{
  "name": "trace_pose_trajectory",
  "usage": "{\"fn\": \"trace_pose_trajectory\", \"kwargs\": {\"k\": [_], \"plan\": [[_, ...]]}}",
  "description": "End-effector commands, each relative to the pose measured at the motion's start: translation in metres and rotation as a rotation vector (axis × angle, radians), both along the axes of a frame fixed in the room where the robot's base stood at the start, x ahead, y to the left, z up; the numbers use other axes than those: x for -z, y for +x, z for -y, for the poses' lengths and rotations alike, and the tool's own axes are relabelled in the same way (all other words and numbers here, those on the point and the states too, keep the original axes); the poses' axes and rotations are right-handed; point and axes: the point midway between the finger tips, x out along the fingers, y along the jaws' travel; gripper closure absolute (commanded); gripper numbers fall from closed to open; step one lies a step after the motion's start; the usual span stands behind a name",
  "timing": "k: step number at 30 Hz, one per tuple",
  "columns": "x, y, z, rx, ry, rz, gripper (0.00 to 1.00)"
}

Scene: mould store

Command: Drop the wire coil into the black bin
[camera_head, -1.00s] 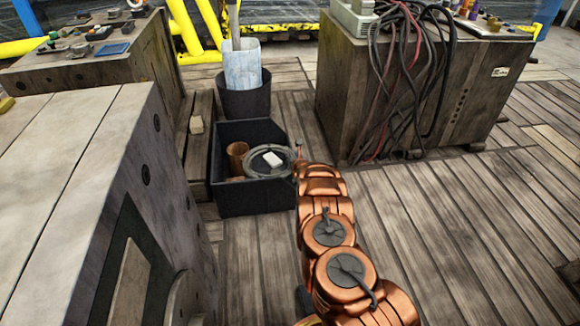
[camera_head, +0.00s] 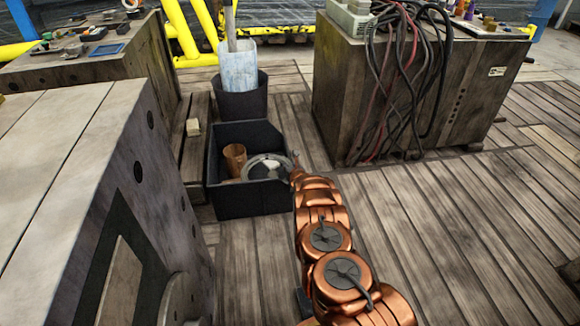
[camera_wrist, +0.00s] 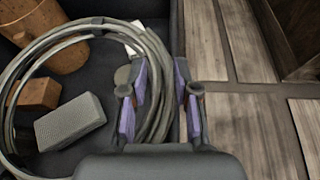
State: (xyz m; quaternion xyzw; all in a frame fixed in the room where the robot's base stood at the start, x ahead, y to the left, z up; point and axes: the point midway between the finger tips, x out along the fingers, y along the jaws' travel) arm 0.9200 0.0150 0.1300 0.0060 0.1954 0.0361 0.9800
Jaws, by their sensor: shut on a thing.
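The wire coil (camera_head: 272,162), a loop of grey strands, is at the right side of the black bin (camera_head: 249,203), over its inside. In the wrist view the coil (camera_wrist: 78,31) fills the left half, and its strands pass between the purple-padded fingers. My gripper (camera_wrist: 160,100) is shut on the coil's right side, close to the bin's right wall. In the head view my gripper (camera_head: 294,164) is small and partly hidden by my arm. Whether the coil touches the bin floor, I cannot tell.
The bin also holds a copper-brown cylinder (camera_head: 235,157), a brown block (camera_wrist: 38,93) and a grey block (camera_wrist: 70,122). A dark bucket (camera_head: 241,101) stands behind it. A cable-draped cabinet (camera_head: 340,100) stands to the right. Plank floor (camera_head: 450,220) is clear in front of it.

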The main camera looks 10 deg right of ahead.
Motion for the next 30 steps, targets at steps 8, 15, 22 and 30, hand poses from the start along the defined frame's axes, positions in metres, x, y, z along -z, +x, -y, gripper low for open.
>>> {"fn": "trace_pose_trajectory", "kwargs": {"k": [8,15,22,30], "plan": [[0.0032,0.0006,0.0001,0.000,0.001,0.003,1.00],[0.0037,0.0005,0.0001,0.000,0.000,0.002,0.48],[0.0039,0.0003,0.0001,0.000,0.000,0.001,0.45],[-0.0026,0.0008,0.0000,0.000,0.001,0.002,0.45]]}}
